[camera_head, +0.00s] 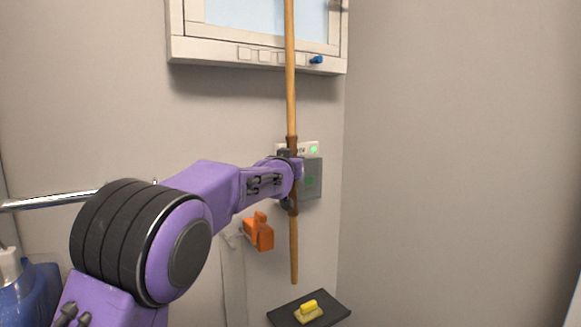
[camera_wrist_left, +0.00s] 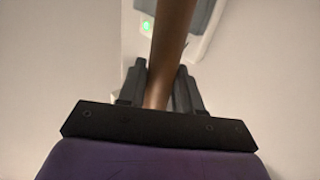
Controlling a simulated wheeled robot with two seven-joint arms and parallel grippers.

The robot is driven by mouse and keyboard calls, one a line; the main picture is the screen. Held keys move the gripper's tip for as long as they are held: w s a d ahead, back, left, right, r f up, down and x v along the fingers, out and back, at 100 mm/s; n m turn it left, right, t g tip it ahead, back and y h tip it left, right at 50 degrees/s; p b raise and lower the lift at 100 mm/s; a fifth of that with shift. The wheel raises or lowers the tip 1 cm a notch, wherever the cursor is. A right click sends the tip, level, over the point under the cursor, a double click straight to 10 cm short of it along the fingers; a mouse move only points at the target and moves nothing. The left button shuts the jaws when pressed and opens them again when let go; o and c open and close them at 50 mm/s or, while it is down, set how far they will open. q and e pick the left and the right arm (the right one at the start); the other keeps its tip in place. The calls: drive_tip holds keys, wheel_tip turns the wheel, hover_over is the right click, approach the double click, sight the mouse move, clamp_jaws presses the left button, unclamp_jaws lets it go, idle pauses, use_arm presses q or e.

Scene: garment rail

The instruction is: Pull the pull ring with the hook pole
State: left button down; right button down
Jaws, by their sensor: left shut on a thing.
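The hook pole (camera_head: 291,75) is a long wooden pole with a darker band near the grip. It stands nearly upright in the head view, and its upper end runs out of the top of the picture. My left gripper (camera_head: 289,180) is shut on the pole at its lower part. The left wrist view shows the pole (camera_wrist_left: 171,45) between the dark fingers of my left gripper (camera_wrist_left: 160,88). The pole's hook and the pull ring are not in view. My right gripper is not in view.
A framed wall panel (camera_head: 190,49) with a small blue knob (camera_head: 316,60) is behind the pole. A grey wall box (camera_head: 313,178) is behind the gripper. An orange object (camera_head: 259,232) is on the wall. A dark mat (camera_head: 336,305) holds a yellow item (camera_head: 308,309). A metal rail (camera_head: 50,201) is at left.

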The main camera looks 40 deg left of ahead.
use_arm(q)
drive_tip(key=shift+w+a+f, duration=0.4)
drive_tip(key=shift+a+f, duration=0.1)
drive_tip(key=shift+a, duration=0.1)
drive_tip(key=shift+w+a+f, duration=0.35)
drive_tip(key=shift+a+f, duration=0.15)
drive_tip(key=shift+a, duration=0.1)
drive_tip(key=shift+s+d+r, duration=0.1)
drive_tip(key=shift+a, duration=0.2)
drive_tip(key=shift+s, duration=0.1)
idle(0.3)
idle(0.3)
